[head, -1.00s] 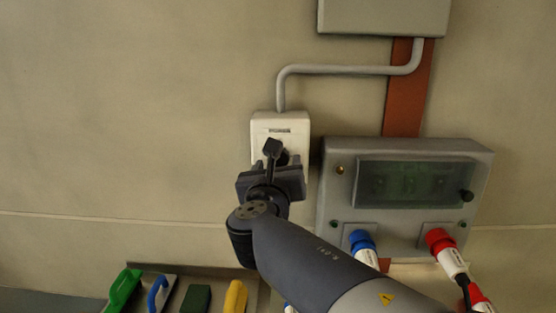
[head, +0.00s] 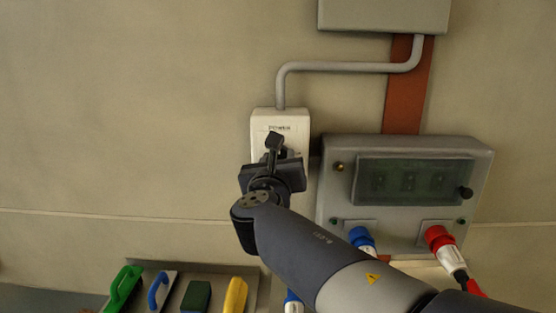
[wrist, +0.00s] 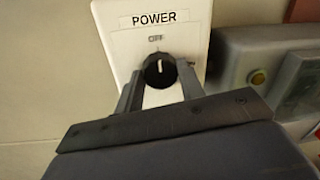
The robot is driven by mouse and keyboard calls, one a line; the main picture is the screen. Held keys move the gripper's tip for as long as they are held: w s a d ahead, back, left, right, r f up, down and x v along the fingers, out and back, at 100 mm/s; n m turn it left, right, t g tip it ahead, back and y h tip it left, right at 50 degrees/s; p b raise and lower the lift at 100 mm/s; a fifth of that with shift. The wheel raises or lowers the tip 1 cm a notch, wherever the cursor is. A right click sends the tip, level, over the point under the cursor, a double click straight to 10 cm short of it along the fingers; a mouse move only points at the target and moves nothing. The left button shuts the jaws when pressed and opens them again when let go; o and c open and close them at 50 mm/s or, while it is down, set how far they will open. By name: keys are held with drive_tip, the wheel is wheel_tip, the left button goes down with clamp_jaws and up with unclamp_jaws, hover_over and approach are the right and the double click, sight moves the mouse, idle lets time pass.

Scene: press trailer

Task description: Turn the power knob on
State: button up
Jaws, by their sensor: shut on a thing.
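The white power box (head: 264,123) is on the wall at the middle of the head view, with a grey conduit running up from it. In the wrist view its plate (wrist: 119,50) reads POWER, with OFF below. The round black power knob (wrist: 160,70) sits under the OFF mark, its white pointer line close to upright, towards OFF. My gripper (wrist: 158,88) is shut on the knob, one finger on each side. In the head view my gripper (head: 274,160) covers the knob and the lower part of the box.
A grey socket panel (head: 405,146) with a dark window stands close to the right, with a blue plug (head: 361,239) and a red plug (head: 438,238). A tray (head: 212,273) with several brushes and sponges is below. The wall to the left is bare.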

drive_tip(key=shift+f+m+b, duration=0.1)
drive_tip(key=shift+m+b, duration=0.2)
drive_tip(key=shift+b, duration=0.05)
drive_tip(key=shift+c, duration=0.4)
drive_tip(key=shift+d+m+g+y+b, duration=0.1)
drive_tip(key=shift+m+g+y+b, duration=0.15)
drive_tip(key=shift+m+b, duration=3.2)
drive_tip(key=shift+d+m+g+y+b, duration=0.15)
drive_tip(key=shift+m+y+b, duration=0.2)
drive_tip(key=shift+m+b, duration=3.05)
drive_tip(key=m+p, duration=0.2)
drive_tip(key=m, duration=0.1)
drive_tip(key=shift+a, duration=0.1)
drive_tip(key=o, duration=1)
drive_tip(key=shift+s, duration=0.1)
